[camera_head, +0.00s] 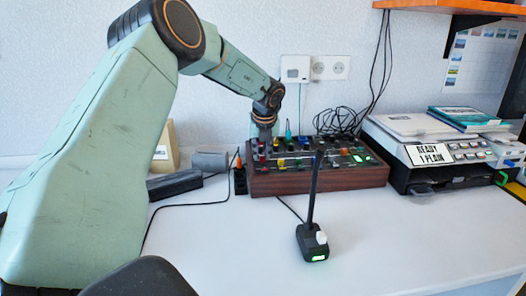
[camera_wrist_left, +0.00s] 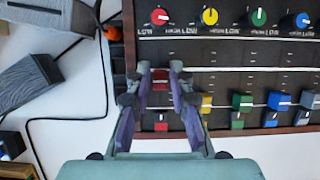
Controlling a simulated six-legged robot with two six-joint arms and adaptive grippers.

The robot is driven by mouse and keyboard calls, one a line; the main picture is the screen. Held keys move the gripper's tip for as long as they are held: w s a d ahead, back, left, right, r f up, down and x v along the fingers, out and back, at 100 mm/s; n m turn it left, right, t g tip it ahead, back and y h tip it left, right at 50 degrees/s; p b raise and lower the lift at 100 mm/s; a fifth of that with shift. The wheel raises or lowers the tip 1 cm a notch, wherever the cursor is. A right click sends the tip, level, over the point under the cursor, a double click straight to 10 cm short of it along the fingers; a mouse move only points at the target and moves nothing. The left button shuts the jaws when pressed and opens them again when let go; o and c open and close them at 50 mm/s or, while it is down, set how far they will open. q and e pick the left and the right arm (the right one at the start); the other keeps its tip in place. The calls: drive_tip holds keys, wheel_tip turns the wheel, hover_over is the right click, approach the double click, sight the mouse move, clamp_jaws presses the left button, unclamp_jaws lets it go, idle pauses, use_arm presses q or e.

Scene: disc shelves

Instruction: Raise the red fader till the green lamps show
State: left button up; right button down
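The mixing desk (camera_head: 318,180) is a dark panel in a wooden case on the white table. In the left wrist view, the red fader (camera_wrist_left: 161,80) is between the two fingertips of my left gripper (camera_wrist_left: 160,72). The fingertips appear to touch its sides, and it sits higher up the panel than the yellow fader (camera_wrist_left: 206,101) and green fader (camera_wrist_left: 243,102). In the head view, my left gripper (camera_head: 263,140) reaches down onto the desk's left end and hides the fader. Small green lights (camera_head: 357,158) show at the desk's right. My right gripper is not in view.
A microphone (camera_head: 312,240) with a green-lit base stands in front of the desk. A printer-like machine (camera_head: 425,150) stands at the right. Dark grey blocks (camera_head: 176,184) and cables lie left of the desk.

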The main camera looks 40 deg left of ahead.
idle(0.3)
use_arm(q)
drive_tip(key=v, duration=1.2)
